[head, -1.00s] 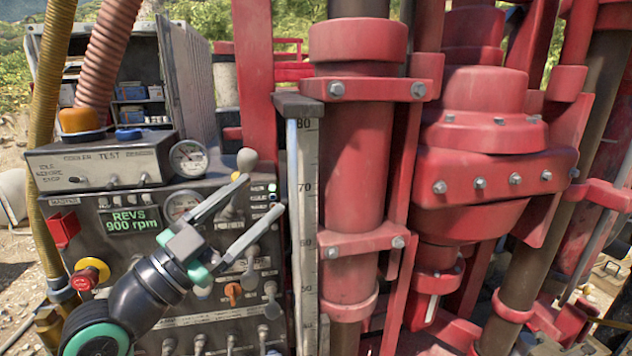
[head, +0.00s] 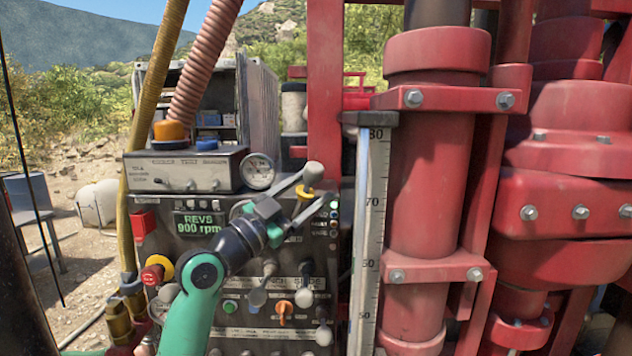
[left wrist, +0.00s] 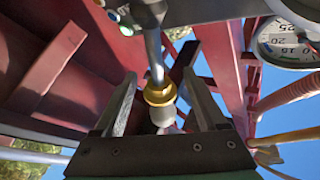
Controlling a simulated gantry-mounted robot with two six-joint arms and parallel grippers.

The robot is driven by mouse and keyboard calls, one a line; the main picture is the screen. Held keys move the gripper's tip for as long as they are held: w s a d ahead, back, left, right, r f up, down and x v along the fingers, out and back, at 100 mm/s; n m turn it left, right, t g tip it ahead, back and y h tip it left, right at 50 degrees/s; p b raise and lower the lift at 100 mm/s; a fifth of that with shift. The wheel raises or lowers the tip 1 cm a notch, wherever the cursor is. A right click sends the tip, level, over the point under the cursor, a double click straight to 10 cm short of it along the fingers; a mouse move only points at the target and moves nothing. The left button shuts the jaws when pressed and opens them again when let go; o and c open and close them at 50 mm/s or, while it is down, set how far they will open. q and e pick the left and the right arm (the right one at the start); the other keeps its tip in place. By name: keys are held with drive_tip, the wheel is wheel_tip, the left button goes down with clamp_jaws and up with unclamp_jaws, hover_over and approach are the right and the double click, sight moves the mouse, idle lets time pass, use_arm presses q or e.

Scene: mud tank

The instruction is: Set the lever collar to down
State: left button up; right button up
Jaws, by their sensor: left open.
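The lever's pale grey knob (head: 314,172) stands at the top right of the control panel. Its yellow collar (head: 303,193) sits just below the knob, close against it. In the left wrist view the brass-coloured collar (left wrist: 160,94) is on the steel shaft, touching or nearly touching the knob (left wrist: 163,115). My left gripper (head: 313,190) is open at the lever. In the left wrist view its fingers (left wrist: 160,78) stand on either side of the collar and knob, with gaps on both sides. My right gripper is out of view.
The control panel (head: 179,252) carries other grey levers (head: 304,297) and an orange one (head: 285,309) below the gripper. A test box (head: 185,170) with a gauge (head: 257,172) is to the left. A depth scale (head: 373,225) and red rig column (head: 430,180) stand close on the right.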

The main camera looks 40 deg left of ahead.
use_arm(q)
drive_tip(key=shift+x, duration=1.15)
drive_tip(key=shift+c, duration=0.3)
clamp_jaws()
